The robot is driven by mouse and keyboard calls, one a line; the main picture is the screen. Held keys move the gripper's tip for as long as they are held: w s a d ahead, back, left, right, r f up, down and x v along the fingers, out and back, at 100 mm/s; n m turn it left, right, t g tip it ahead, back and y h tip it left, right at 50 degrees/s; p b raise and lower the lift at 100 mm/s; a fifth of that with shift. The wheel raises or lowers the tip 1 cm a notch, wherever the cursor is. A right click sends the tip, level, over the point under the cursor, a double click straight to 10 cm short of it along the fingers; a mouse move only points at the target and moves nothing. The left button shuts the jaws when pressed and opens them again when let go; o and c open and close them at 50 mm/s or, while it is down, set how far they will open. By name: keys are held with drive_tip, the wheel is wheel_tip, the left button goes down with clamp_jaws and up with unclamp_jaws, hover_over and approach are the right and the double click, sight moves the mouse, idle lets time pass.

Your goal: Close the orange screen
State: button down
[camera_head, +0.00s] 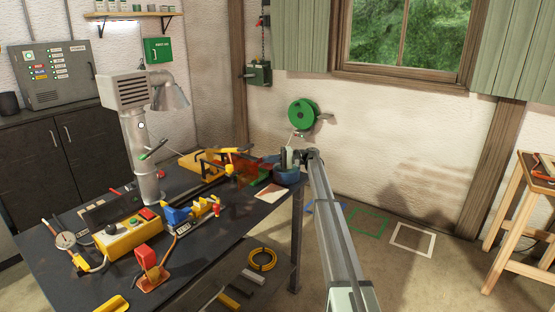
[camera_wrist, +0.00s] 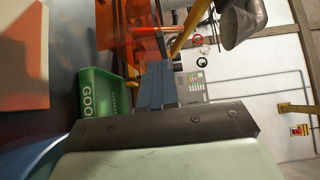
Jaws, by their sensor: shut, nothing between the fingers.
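The orange screen (camera_head: 243,178) is a see-through orange-red panel at the far right part of the dark workbench, beside a yellow-and-black device. In the wrist view the orange screen (camera_wrist: 143,45) shows at the top, left of a yellow bar. My gripper (camera_wrist: 157,70) is shut and empty, its blue-grey fingers together below the screen in that picture. I cannot tell whether they touch it. In the head view my arm reaches in from the lower right to the bench's far right corner; the fingers are not clear there, and the screen is partly hidden among other items.
A green bin marked GOOD (camera_wrist: 106,97) is left of my fingers in the wrist view. A green reel (camera_head: 303,114) is on the wall.

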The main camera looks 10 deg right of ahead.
drive_tip(key=shift+s+a, duration=0.9)
drive_tip(key=shift+s, duration=0.05)
drive_tip(key=shift+s+a, duration=0.1)
drive_tip(key=s+a, duration=1.5)
drive_tip(key=shift+s, duration=0.15)
drive_tip(key=shift+a, duration=0.15)
